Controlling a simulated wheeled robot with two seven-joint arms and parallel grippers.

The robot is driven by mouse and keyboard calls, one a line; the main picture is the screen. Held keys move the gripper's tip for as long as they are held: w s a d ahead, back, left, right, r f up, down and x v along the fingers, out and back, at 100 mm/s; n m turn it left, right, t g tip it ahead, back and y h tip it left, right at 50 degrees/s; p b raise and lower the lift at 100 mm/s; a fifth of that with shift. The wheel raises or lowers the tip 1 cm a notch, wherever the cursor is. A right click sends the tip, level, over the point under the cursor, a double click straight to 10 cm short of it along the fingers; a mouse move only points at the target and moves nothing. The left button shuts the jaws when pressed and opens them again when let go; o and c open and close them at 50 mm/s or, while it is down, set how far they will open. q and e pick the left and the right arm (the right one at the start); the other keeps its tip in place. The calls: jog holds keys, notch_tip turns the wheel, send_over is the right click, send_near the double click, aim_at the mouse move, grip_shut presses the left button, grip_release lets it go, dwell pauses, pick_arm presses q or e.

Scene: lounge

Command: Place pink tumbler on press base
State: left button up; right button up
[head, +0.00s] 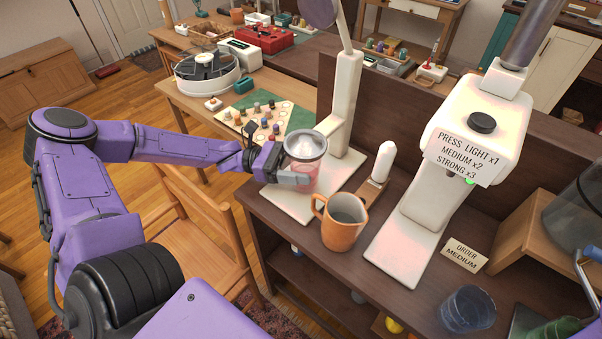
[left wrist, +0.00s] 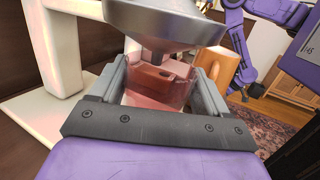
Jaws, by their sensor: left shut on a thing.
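My left gripper (head: 296,178) is shut on the pink tumbler (head: 304,172), a clear pinkish cup. The tumbler also shows between the two fingers in the left wrist view (left wrist: 158,88). A grey metal funnel-like piece (head: 306,145) on the left white stand (head: 345,100) is directly above the tumbler and hides its rim. The tumbler is over the stand's white base (head: 277,203); I cannot tell whether it touches it. A purple arm end, likely my right gripper (left wrist: 252,91), is small in the left wrist view; its fingers are unclear.
An orange mug (head: 341,230) stands close right of the tumbler. A white machine (head: 478,120) with a press-count sign and its own base (head: 400,255) stands further right. A white-handled tool (head: 382,165), an order card (head: 464,253) and a dark glass (head: 467,310) are nearby.

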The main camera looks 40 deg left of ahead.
pick_arm(q)
jog(key=shift+w+f, duration=0.1)
jog(key=shift+f, duration=0.55)
jog(key=shift+a, duration=0.2)
pick_arm(e)
jog(key=shift+w+f, duration=0.1)
jog(key=shift+f, duration=0.1)
pick_arm(q)
jog(key=shift+f, duration=0.1)
jog(key=o, duration=1.3)
jog(key=shift+r, duration=0.35)
jog(key=p+v, duration=0.3)
jog(key=v, duration=0.8)
jog(key=shift+f, duration=0.2)
jog(key=shift+s+a+f, duration=0.1)
jog(key=shift+s+a, duration=0.15)
jog(key=shift+a, duration=0.2)
pick_arm(e)
jog(key=shift+r, duration=1.65)
